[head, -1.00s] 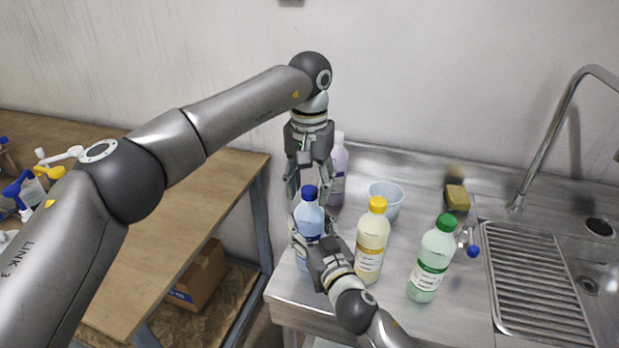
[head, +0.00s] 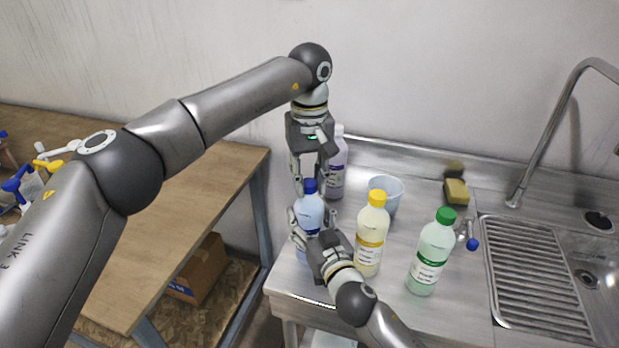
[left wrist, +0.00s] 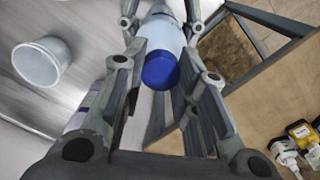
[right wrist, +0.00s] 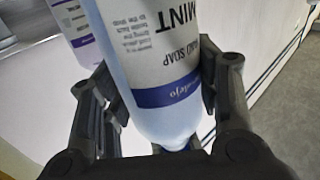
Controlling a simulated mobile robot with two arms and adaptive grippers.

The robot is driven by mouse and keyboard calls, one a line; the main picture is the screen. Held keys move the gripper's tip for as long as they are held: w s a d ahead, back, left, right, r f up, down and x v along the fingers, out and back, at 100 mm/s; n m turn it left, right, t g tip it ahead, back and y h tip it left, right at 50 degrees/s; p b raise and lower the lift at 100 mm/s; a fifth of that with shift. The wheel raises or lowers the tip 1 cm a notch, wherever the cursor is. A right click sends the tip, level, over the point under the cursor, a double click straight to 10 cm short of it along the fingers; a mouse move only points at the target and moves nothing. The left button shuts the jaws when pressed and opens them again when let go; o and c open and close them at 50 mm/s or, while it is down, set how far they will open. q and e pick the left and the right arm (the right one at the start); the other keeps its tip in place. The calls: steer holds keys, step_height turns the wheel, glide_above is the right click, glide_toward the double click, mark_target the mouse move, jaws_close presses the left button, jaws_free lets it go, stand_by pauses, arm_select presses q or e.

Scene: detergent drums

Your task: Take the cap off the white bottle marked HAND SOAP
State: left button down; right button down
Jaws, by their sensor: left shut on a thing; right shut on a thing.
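The hand soap bottle (head: 309,215) stands upright at the counter's left front. It looks pale bluish, with a blue cap (head: 310,187) on top. In the right wrist view, the bottle (right wrist: 155,60) fills the middle, and its upside-down label reads SOAP and MINT over a blue band. My right gripper (head: 312,232) is shut around the bottle's body. My left gripper (head: 311,184) points down from above and is shut on the blue cap. In the left wrist view the cap (left wrist: 160,69) shows between the fingers.
A lavender bottle (head: 337,170) stands close behind. A pale cup (head: 388,193), a yellow-capped bottle (head: 371,240) and a green-capped bottle (head: 433,255) stand to the right. The sink (head: 535,275) is at far right. A gap separates the counter from the wooden table (head: 190,220).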

arm_select(q)
steer(key=n, duration=1.9)
steer(key=shift+n, duration=0.3)
steer(key=n, duration=1.2)
steer(key=shift+r, duration=0.1)
steer(key=n, duration=0.5)
steer(key=shift+n, duration=0.3)
steer(key=n, duration=1)
steer(key=shift+n, duration=0.4)
